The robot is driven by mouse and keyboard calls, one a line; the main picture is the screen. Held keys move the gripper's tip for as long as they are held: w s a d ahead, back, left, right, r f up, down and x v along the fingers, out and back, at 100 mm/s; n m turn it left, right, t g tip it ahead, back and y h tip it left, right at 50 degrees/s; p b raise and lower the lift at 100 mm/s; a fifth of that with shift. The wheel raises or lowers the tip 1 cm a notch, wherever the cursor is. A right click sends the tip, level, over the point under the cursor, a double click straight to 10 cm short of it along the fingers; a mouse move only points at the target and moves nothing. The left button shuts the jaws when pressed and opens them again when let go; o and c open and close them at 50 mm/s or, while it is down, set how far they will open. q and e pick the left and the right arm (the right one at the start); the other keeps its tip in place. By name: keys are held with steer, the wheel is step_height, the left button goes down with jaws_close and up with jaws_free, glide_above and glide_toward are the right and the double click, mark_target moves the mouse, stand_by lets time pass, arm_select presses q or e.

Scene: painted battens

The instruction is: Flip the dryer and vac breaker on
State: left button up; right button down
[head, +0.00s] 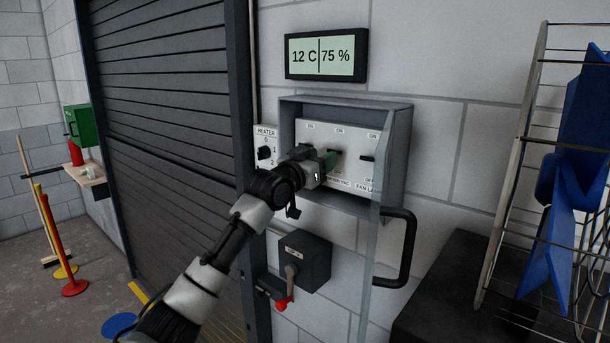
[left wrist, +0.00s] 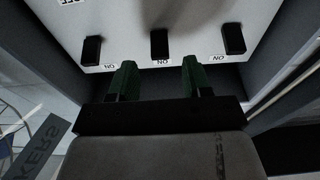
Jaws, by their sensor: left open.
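The breaker panel (head: 312,135) is a white plate in an open grey cabinet (head: 398,135). The middle label (head: 338,182), partly hidden, ends in "VAC". The left wrist view shows the panel upside down, with three black levers: the middle lever (left wrist: 160,43), one at the left (left wrist: 93,50) and one at the right (left wrist: 234,38). "ON" is printed by each; I cannot tell their positions surely. My left gripper (head: 330,160) is open, its green fingers in front of the panel. In the wrist view, its fingertips (left wrist: 159,65) line up either side of the middle lever. Contact cannot be told.
A heater dial (head: 264,152) is left of the cabinet. A display (head: 326,54) hangs above. A dark switch box (head: 306,260) with a red-tipped handle is below. A black door handle (head: 407,248) sticks out at right, near a wire rack (head: 510,170) with blue items.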

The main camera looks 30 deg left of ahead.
arm_select(q)
steer(key=s+f+b, duration=0.1)
steer(key=s+b, duration=0.1)
steer(key=s, duration=0.5)
steer(key=shift+a+b, duration=0.35)
steer(key=shift+a, duration=0.1)
steer(key=shift+w, duration=0.1)
